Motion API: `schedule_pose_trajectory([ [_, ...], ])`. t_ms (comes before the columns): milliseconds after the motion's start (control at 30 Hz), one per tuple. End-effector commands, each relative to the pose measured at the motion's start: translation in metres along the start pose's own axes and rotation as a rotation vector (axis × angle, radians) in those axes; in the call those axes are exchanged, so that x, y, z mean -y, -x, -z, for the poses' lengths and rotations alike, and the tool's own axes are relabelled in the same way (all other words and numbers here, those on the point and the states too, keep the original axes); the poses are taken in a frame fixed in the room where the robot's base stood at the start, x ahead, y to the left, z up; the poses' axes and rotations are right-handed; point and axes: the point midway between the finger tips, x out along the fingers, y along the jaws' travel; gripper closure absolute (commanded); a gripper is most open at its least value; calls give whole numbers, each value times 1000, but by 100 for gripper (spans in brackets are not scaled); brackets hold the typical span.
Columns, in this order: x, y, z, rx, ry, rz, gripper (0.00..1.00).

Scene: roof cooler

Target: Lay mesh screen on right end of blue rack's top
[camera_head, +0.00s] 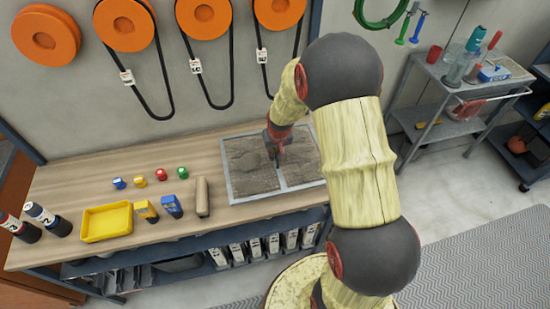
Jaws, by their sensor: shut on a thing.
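The mesh screen (250,178) is a flat grey panel with a light frame and a middle bar. It is level over the right end of the wooden top (225,205) of the blue-framed rack (180,239). I cannot tell whether it rests on the wood or is slightly above it. My gripper (277,161) points down at the screen's middle bar and is shut on it. The fingertips are small and partly dark, and my arm covers the area to the right of the screen.
A yellow tray (107,222), a tan cylinder (202,196), small coloured caps and bottles stand left of the screen. Several orange reels (125,22) hang on the wall behind. A grey cart (465,85) with tools stands to the right.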

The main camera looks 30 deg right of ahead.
Motion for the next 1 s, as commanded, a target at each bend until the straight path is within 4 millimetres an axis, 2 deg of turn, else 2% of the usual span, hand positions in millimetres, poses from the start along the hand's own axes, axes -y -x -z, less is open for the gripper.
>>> schedule_pose_trajectory([
  [300, -5, -20, 8, -2, -1, 0, 100],
  [533, -5, -46, 1, -2, 0, 0, 100],
  [900, -5, -50, 0, -4, 0, 0, 100],
  [933, -5, -51, -2, -1, 0, 0, 92],
  [1000, -5, -50, -2, -1, 0, 0, 88],
])
